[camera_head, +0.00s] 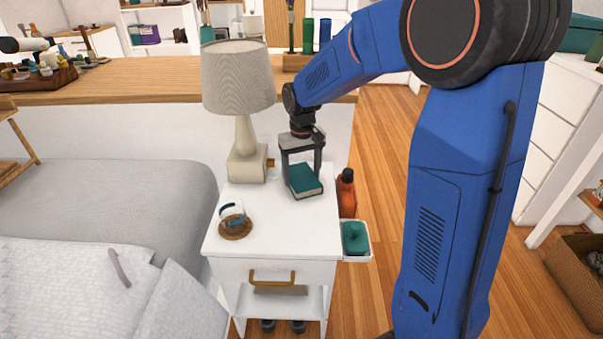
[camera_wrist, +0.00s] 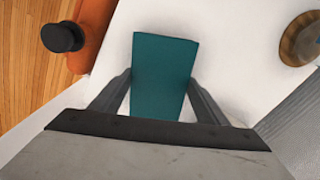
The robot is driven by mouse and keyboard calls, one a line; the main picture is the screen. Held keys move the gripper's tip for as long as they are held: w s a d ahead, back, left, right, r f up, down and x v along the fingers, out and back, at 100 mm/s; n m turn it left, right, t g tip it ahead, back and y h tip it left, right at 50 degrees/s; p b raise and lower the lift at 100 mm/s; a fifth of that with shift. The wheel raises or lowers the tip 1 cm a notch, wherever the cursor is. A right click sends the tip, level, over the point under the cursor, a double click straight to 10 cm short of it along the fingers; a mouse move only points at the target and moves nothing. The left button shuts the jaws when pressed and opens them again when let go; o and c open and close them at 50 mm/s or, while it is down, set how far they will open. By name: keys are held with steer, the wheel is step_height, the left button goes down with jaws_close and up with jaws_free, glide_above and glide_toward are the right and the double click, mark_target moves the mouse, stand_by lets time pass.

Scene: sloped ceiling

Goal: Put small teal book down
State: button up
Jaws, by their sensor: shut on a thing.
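The small teal book (camera_head: 304,180) is at the top of the white nightstand (camera_head: 280,221), right of the lamp, with its cover facing up. My gripper (camera_head: 302,170) points down over it and is shut on it, with one finger on each side. In the wrist view the teal book (camera_wrist: 163,75) lies between the two fingers (camera_wrist: 160,98), and its near end is hidden by the gripper body. The book appears to be at or very close to the nightstand surface; I cannot tell whether it touches.
A lamp (camera_head: 237,95) stands left of my gripper. A glass on a round wooden coaster (camera_head: 236,231) is at the nightstand's front left. An orange bottle (camera_head: 347,192) and a white container with a teal item (camera_head: 355,238) are beside its right edge. The front middle of the top is clear.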

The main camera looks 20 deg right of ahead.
mark_target(302, 177)
steer(key=shift+f, duration=0.1)
steer(key=o, duration=1.3)
steer(key=shift+c, duration=0.2)
step_height(302, 177, up, 16)
steer(key=s+d+r+t, duration=0.1)
steer(key=s+d+r, duration=0.15)
steer(key=s, duration=0.45)
steer(key=s+d+f+t, duration=0.1)
steer(key=s+f, duration=0.2)
steer(key=s, duration=0.5)
steer(key=s+d+f+t, duration=0.1)
steer(key=s+d+f, duration=0.1)
steer(key=s, duration=0.7)
steer(key=s+d+f+m+t, duration=0.1)
steer(key=s+f, duration=0.2)
steer(key=s, duration=0.6)
steer(key=shift+d+f+t, duration=0.2)
steer(key=shift+f+t, duration=0.2)
